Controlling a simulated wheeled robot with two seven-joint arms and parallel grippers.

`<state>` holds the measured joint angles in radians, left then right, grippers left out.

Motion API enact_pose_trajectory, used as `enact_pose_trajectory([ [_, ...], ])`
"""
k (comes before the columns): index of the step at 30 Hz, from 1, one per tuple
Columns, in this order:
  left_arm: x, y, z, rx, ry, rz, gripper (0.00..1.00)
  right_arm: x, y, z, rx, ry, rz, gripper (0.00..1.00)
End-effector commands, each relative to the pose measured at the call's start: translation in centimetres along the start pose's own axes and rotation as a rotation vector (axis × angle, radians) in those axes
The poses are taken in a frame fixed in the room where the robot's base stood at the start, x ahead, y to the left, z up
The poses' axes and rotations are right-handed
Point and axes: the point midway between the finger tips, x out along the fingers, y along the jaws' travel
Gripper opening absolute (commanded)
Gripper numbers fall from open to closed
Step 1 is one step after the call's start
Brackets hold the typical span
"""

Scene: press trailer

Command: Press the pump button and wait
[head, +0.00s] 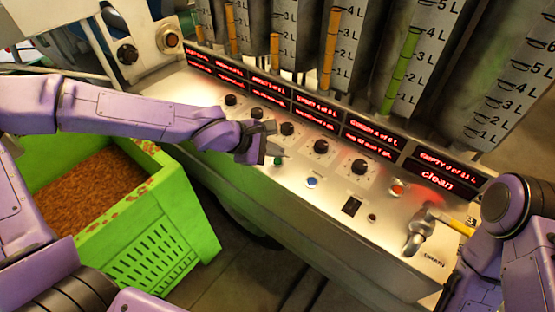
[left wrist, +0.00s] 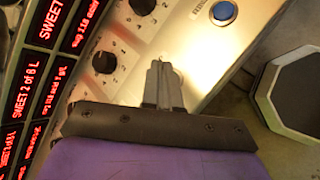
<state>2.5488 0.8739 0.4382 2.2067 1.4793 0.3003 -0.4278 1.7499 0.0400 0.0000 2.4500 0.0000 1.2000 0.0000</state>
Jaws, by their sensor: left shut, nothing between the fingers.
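The sloping metal control panel (head: 335,185) carries a row of black knobs and a few push buttons. A green button (head: 278,160) is right at my left gripper (head: 273,146), whose fingers are shut and empty. I cannot tell whether they touch the button. A blue button (head: 311,182) and an orange-red button (head: 397,188) are further right. In the left wrist view the shut fingers (left wrist: 160,72) point over the panel, the blue button (left wrist: 223,12) shows beyond them, and the green button is hidden. No label I can read marks the pump button. My right gripper is out of view.
Black knobs (head: 321,146) line the panel beneath red text displays (head: 450,181). Graduated tanks (head: 405,60) stand behind. A metal tap (head: 415,235) is at the right by the word DRAIN. A green crate (head: 150,240) of brown material stands at the left.

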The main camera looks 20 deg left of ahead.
Motion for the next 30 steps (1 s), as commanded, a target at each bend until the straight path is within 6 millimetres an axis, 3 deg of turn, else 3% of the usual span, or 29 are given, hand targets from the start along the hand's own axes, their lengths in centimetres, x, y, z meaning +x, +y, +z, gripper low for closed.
enact_pose_trajectory([
  [30, 0.79, -0.59, -0.58, 0.000, 0.000, 0.000, 0.00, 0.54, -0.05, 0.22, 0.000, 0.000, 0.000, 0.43],
])
